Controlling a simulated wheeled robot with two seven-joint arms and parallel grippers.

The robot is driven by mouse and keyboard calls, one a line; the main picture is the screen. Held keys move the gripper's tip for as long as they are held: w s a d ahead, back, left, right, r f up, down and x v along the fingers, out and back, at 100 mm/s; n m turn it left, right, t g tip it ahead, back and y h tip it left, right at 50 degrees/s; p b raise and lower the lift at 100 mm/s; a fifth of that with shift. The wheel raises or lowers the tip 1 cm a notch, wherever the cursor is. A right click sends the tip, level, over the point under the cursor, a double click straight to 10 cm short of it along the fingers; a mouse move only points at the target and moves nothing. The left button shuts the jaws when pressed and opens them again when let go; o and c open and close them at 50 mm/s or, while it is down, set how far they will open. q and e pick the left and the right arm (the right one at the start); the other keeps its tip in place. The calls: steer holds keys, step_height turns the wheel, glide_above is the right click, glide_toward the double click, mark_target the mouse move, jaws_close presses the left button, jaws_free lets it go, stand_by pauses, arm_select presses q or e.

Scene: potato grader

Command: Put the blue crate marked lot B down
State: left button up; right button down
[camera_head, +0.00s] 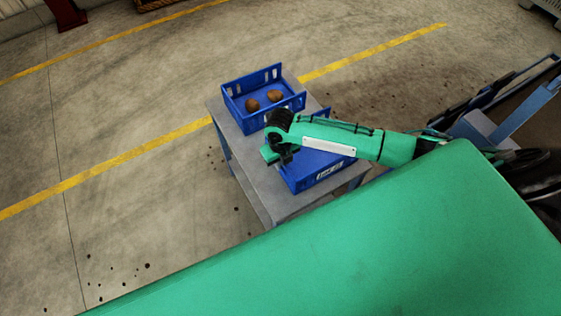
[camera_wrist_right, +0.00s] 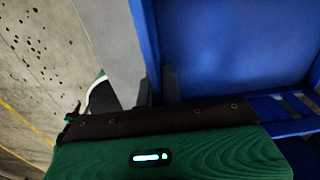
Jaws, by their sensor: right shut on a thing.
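The blue crate with a pale label (camera_head: 329,171) is at the near right end of the grey table (camera_head: 290,203). The label's print is too small to read surely. My right gripper (camera_head: 286,158) is at the crate's left side, its arm crossing over the crate from the right. In the right wrist view its fingers (camera_wrist_right: 162,84) are shut on the wall of this blue crate (camera_wrist_right: 225,45), whose visible floor is bare. I cannot tell whether the crate touches the tabletop. My left gripper is not in view.
A second blue crate (camera_head: 286,101) with two brown potatoes stands at the table's far end, close behind the labelled crate. A strip of bare tabletop shows along the left edge. Yellow lines (camera_head: 140,151) mark the concrete floor, which is open at left.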

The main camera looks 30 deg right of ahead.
steer(key=shift+f, duration=0.25)
steer(key=c, duration=1.9)
jaws_free()
steer(key=o, duration=0.3)
steer(key=shift+o, duration=0.2)
step_height(320, 180, up, 12)
steer(key=shift+f, duration=0.2)
steer(key=shift+r, duration=0.3)
